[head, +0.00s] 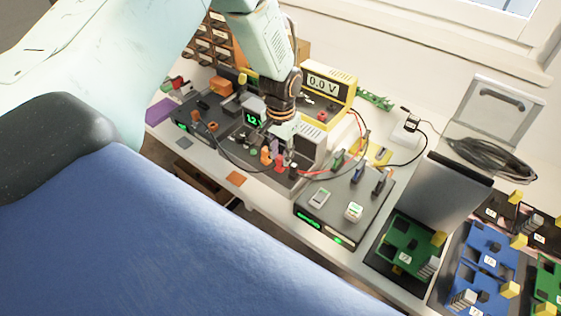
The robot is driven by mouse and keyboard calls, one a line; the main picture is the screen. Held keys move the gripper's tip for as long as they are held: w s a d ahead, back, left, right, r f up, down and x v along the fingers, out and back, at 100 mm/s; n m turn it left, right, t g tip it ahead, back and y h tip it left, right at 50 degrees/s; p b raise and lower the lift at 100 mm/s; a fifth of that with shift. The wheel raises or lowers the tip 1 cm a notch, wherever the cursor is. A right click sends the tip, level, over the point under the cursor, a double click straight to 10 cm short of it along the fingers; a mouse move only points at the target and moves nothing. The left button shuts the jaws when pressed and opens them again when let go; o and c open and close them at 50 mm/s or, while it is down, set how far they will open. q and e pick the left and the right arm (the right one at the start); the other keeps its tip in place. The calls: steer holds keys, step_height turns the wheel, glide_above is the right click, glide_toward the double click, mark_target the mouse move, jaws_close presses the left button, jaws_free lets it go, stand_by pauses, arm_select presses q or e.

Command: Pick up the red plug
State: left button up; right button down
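A small red plug (293,169) stands at the front of the dark panel in the middle of the bench, with a red lead close by. An orange plug (266,155) and a pinkish-red plug (278,158) stand just left of it. My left gripper (284,133) points down from above, over the panel and close behind these plugs. Its fingertips are small and partly merge with the grey box behind, so I cannot tell whether they are open or touching anything. My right gripper is not in view.
A yellow meter (328,83) reading 0.0 V stands behind. Red and black leads loop across the bench. A dark box with green lights (345,203) is to the right, then a grey upright panel (432,191) and circuit boards (408,247). A coiled black cable (492,158) lies at the back right.

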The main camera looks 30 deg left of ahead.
mark_target(280, 157)
arm_select(q)
steer(key=shift+a+f, duration=0.15)
steer(key=shift+f, duration=0.4)
steer(key=shift+a+f, duration=0.15)
steer(key=shift+f, duration=0.4)
steer(key=shift+d+r, duration=0.1)
steer(key=shift+d, duration=0.05)
steer(key=shift+d+r, duration=0.1)
steer(key=c, duration=0.3)
jaws_close()
step_height(280, 157, up, 9)
steer(key=shift+r+p, duration=0.3)
steer(key=shift+r, duration=0.1)
